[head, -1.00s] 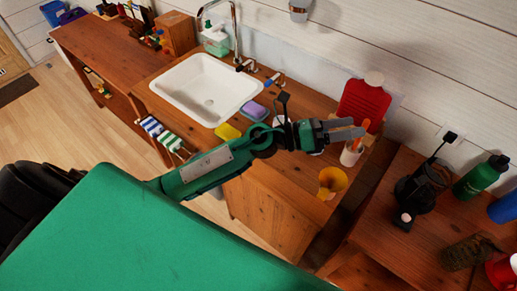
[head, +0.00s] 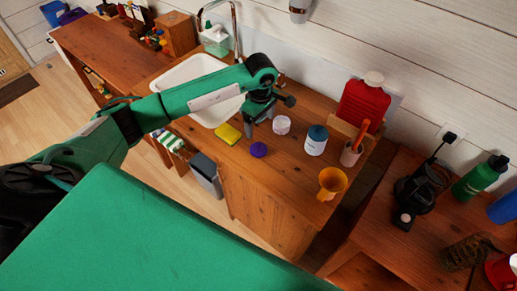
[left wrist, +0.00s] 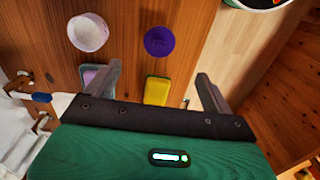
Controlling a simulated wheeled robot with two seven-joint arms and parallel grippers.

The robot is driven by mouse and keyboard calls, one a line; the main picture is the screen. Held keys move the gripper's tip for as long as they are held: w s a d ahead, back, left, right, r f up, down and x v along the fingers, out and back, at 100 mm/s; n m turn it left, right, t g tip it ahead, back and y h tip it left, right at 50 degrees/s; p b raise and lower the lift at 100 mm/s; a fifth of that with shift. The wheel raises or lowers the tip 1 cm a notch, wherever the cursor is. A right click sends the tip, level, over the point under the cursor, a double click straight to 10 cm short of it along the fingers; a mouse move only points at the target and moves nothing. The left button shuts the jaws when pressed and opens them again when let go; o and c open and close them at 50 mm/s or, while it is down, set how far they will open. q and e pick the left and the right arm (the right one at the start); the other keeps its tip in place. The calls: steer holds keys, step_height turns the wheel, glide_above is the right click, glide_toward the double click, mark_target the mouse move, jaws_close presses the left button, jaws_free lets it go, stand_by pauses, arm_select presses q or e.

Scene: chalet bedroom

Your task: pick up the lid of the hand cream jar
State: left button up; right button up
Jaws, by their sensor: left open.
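The lid, a purple round disc (head: 258,149), lies on the wooden counter near its front edge. It also shows in the left wrist view (left wrist: 158,41), ahead of my fingers. A small pale jar (head: 281,124), which looks like the hand cream jar, stands behind and right of the lid; in the left wrist view the jar (left wrist: 88,32) is to the lid's left. My left gripper (head: 259,124) points down, open and empty, behind the lid and apart from it. In the left wrist view the gripper (left wrist: 158,72) has its fingers spread wide. My right gripper is out of view.
A yellow sponge (head: 228,133) lies left of the lid. A white blue-topped jar (head: 316,140), an orange cup (head: 331,182) and a red canister (head: 364,104) stand to the right. The white sink (head: 190,72) is behind left. The counter in front of the lid ends closely.

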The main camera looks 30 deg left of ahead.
arm_select(q)
steer(key=p, duration=0.3)
glide_above(258, 145)
steer(key=f, duration=0.5)
steer(key=d+f, duration=0.1)
steer(key=f, duration=0.1)
steer(key=shift+f, duration=0.35)
steer(key=shift+s+a+f, duration=0.1)
steer(key=shift+a+f, duration=0.05)
steer(key=shift+f, duration=0.3)
steer(key=f+p, duration=0.1)
steer(key=f, duration=0.1)
steer(key=f+p, duration=0.1)
steer(key=f, duration=0.1)
steer(key=shift+a+p, duration=0.25)
steer(key=shift+p, duration=0.1)
steer(key=shift+f, duration=0.25)
steer(key=c, duration=1.1)
